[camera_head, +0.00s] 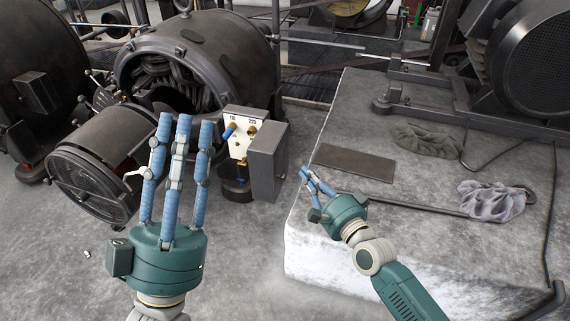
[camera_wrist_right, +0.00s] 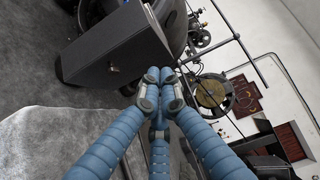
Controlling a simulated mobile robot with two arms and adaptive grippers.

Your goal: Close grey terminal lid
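The grey terminal lid (camera_head: 267,162) hangs open at the right side of the terminal box. The white terminal panel (camera_head: 240,132) with its number labels, brass terminals and a blue part is exposed. A large grey panel, apparently the lid (camera_wrist_right: 125,52), also shows in the right wrist view. My right gripper (camera_head: 306,173) is just right of the lid, with a visible gap; its blue fingertips meet in the right wrist view (camera_wrist_right: 155,78), with nothing seen between them. My left gripper (camera_head: 184,120) is left of the terminal box, fingers upright, apart and empty.
An open dark dynamo housing (camera_head: 205,62) stands behind the terminal box, and its round cover (camera_head: 98,172) is swung out left. A concrete plinth (camera_head: 400,268) at right bears a brown plate (camera_head: 354,163) and grey cloths (camera_head: 491,201). Open floor lies in front.

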